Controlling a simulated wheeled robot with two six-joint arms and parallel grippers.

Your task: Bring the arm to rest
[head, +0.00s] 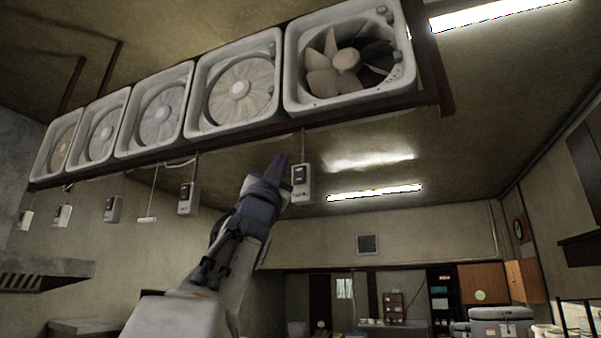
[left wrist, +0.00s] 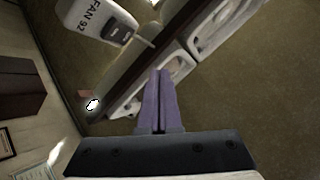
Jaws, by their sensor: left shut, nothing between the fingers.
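My left arm rises from the bottom of the head view, and my left gripper (head: 277,165) points up toward the ceiling. It appears close beside a hanging switch box (head: 302,184), which is just to its right; I cannot tell whether they touch in that view. In the left wrist view the purple fingers of my left gripper (left wrist: 161,75) are together with nothing between them. That view shows a switch box labelled "FAN 92" (left wrist: 97,20) at the upper left, apart from the fingers. My right gripper is in neither view.
A row of several square fans hangs overhead, the nearest one (head: 347,62) at the right end. More switch boxes (head: 188,198) hang below them. Lit tubes (head: 375,192) are on the ceiling. Shelves, cabinets (head: 482,284) and containers (head: 502,314) stand far off at the lower right.

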